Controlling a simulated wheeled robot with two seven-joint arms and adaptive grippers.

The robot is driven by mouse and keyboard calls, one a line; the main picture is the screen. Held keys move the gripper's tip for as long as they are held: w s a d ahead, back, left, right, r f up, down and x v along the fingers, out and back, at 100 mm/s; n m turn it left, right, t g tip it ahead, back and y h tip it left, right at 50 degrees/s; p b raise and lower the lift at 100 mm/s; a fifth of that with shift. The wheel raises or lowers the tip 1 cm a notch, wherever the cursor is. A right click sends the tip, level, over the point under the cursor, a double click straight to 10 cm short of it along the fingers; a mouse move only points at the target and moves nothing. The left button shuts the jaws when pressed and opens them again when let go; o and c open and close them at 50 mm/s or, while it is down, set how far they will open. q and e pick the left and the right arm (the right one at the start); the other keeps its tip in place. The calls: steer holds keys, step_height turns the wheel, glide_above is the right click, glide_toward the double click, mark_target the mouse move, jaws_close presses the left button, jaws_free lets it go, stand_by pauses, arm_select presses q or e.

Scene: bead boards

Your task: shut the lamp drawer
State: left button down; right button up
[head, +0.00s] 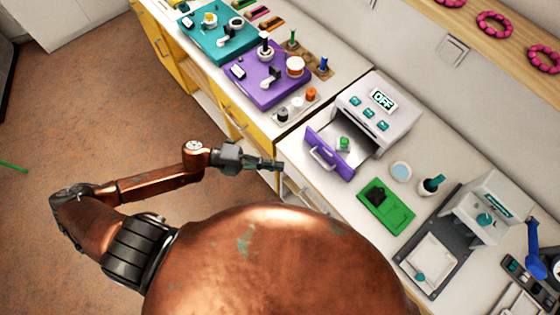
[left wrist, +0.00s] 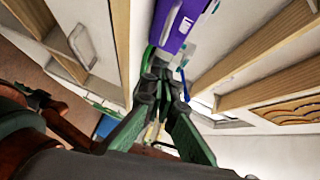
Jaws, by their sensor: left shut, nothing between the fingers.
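The lamp drawer has a purple front (head: 328,154) with a pale handle and stands pulled out of a light grey box (head: 385,104) whose display reads OFF. A small green piece (head: 343,144) lies inside the drawer. My left gripper (head: 277,165) is shut and empty, to the left of the drawer front and apart from it, beside the counter's front edge. In the left wrist view the purple front (left wrist: 179,22) shows beyond the closed fingertips (left wrist: 160,62). My right gripper is not in view.
A purple board (head: 262,92) and a teal board (head: 215,45) with small parts lie farther along the counter. A green tray (head: 385,206), a pale round dish (head: 401,171) and a grey press (head: 480,212) stand nearer, right of the drawer. Open floor lies left.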

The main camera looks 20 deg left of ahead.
arm_select(q)
steer(key=x, duration=0.3)
steer(key=w+x, duration=0.1)
steer(key=x, duration=0.2)
steer(key=w+x, duration=0.1)
steer(key=x, duration=0.2)
steer(key=shift+w+f+b, duration=0.25)
steer(key=shift+b, duration=0.15)
steer(key=shift+w+d, duration=0.15)
steer(key=shift+w, duration=0.2)
